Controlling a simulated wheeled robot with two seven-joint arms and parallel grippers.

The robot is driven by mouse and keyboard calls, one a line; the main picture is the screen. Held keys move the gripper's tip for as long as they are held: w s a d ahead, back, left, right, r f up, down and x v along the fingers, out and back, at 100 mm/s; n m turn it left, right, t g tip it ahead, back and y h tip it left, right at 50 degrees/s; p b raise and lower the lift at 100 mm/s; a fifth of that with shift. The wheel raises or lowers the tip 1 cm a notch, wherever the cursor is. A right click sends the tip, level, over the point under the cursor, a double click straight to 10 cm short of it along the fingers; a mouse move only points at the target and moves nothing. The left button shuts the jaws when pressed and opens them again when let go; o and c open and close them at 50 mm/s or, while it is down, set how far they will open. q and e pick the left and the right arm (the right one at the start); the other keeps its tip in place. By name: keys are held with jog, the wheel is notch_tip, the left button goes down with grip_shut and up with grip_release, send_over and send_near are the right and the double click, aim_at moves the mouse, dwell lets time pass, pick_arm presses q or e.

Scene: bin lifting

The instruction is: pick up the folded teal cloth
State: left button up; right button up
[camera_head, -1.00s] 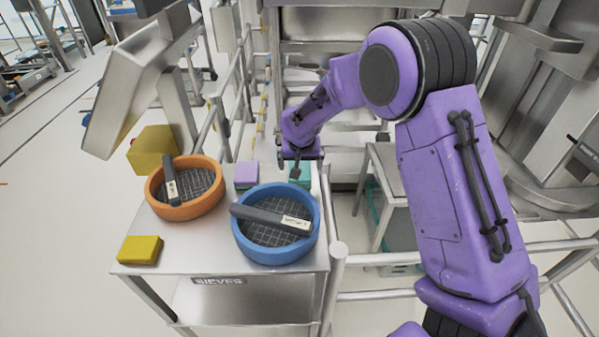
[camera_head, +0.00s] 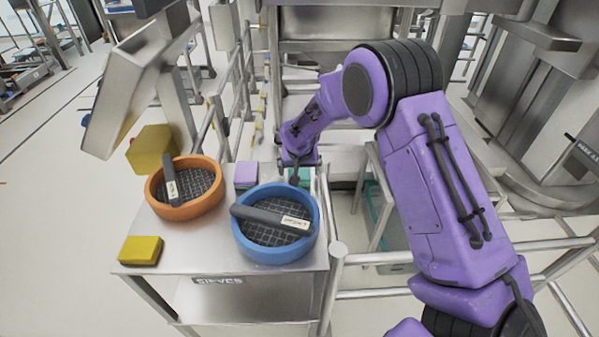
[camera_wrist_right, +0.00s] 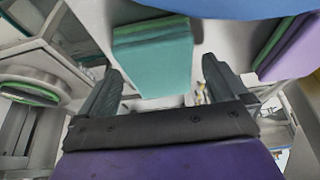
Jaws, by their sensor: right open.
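The folded teal cloth (camera_head: 304,175) lies at the back right corner of the steel table, partly hidden by my right gripper in the head view. In the right wrist view the teal cloth (camera_wrist_right: 153,58) shows as a thick folded block just ahead of the fingertips. My right gripper (camera_head: 295,177) is over the cloth. Its two fingers are spread apart in the right wrist view (camera_wrist_right: 160,68), with the cloth lined up between them. I cannot tell whether they touch it. My left gripper is not in view.
A blue sieve (camera_head: 274,255) stands in front of the teal cloth, with a dark-handled tool across it. A folded lilac cloth (camera_head: 246,173) lies to the left. An orange sieve (camera_head: 175,209) and a yellow cloth (camera_head: 140,250) are farther left. A rail (camera_head: 336,270) runs along the table's right side.

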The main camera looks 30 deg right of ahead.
jog(key=c, duration=1.1)
